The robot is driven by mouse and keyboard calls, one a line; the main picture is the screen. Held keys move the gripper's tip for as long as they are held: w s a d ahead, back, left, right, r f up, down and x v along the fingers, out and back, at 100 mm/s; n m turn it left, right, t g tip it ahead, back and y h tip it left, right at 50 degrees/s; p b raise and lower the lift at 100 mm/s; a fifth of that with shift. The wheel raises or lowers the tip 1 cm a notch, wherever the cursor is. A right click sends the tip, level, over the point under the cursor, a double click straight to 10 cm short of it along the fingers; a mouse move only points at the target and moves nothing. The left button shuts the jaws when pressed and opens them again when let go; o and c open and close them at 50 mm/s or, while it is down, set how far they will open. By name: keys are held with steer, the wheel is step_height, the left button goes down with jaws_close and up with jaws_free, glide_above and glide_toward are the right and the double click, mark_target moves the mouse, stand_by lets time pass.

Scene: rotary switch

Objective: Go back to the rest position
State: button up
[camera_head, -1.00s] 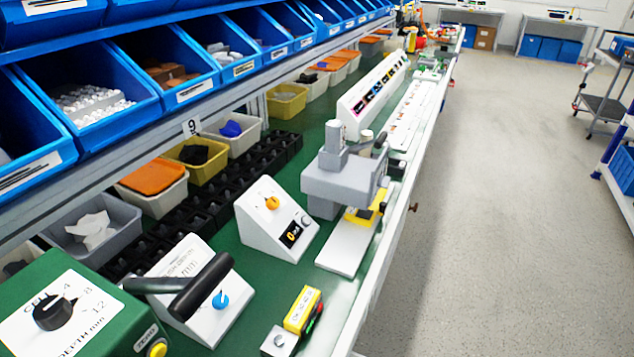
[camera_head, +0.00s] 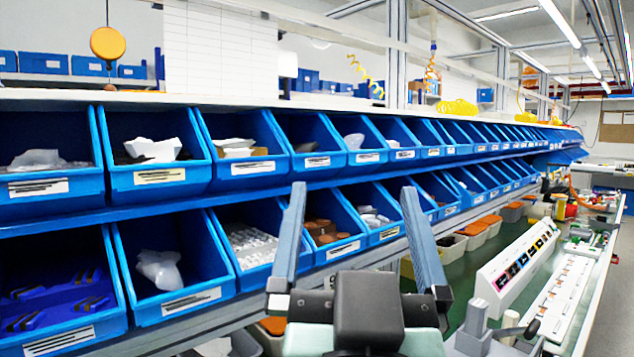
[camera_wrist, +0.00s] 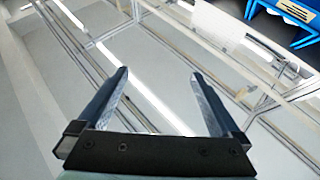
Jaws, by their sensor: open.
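My gripper (camera_head: 352,225) stands raised in the lower middle of the head view, with its two blue-grey fingers spread apart and nothing between them. It is in front of the rows of blue bins. In the wrist view my gripper (camera_wrist: 160,90) is also open and empty, with the ceiling and metal frame behind it. The rotary switch box is not in view now. A grey press-like device (camera_head: 478,335) shows at the bottom right of the head view, partly cut off.
Two rows of blue bins (camera_head: 160,150) run along the shelf behind my gripper. A white box with coloured pictures (camera_head: 515,265) stands on the green bench at the right. The grey floor (camera_head: 612,310) shows at the far right. No object touches my fingers.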

steer(key=s+a+r+n+t+y, duration=0.1)
steer(key=s+a+r+t, duration=0.2)
steer(key=s+r, duration=0.3)
steer(key=shift+s+r+y, duration=0.15)
steer(key=shift+r+y, duration=0.15)
steer(key=shift+r, duration=0.45)
steer(key=shift+a+r, duration=0.1)
